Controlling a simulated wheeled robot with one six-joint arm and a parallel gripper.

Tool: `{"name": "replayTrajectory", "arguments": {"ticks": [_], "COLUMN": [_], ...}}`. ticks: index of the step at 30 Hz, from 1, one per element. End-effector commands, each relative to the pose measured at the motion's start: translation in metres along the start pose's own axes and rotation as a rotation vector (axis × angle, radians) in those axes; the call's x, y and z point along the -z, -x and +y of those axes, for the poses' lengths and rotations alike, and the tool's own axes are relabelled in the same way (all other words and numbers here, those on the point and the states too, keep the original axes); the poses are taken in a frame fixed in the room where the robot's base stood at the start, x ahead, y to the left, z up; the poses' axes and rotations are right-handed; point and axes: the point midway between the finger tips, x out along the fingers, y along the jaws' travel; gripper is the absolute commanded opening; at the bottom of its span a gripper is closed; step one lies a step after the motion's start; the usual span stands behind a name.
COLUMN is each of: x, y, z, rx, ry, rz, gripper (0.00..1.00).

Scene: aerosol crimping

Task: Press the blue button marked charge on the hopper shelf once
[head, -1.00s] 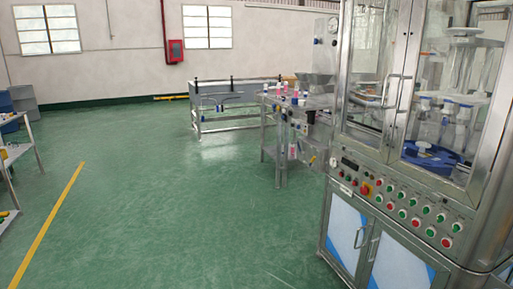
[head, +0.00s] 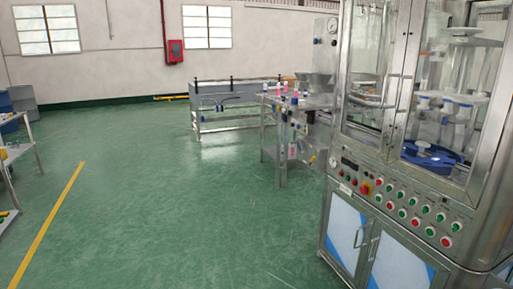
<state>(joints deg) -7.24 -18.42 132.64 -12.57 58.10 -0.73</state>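A metal hopper (head: 318,82) stands at the back of a steel side table, left of the large crimping machine. Below the table top is a small fitting with dark and yellow parts (head: 309,158). I cannot make out a blue button marked charge at this size. The crimping machine (head: 395,187) fills the right side, with a panel of red and green buttons (head: 415,212) on its front. My gripper is not in the head view.
The steel side table (head: 268,152) carries pink and white cans (head: 284,87). A long grey bench (head: 237,92) stands behind it. A shelf cart (head: 20,150) is at the left edge. The green floor (head: 170,210) between is clear, with a yellow line (head: 48,225).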

Motion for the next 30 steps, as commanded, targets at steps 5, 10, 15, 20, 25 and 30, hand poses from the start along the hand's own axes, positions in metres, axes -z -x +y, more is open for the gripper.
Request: {"name": "replayTrajectory", "arguments": {"ticks": [5, 10, 15, 20, 25, 30], "x": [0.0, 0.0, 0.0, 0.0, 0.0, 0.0], "y": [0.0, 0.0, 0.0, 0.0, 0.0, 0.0], "z": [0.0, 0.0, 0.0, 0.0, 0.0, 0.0], "rx": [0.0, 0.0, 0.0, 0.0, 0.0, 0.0], "ry": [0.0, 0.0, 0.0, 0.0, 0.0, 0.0], "rz": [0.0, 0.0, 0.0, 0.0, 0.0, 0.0], "gripper": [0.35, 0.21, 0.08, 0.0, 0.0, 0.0]}}
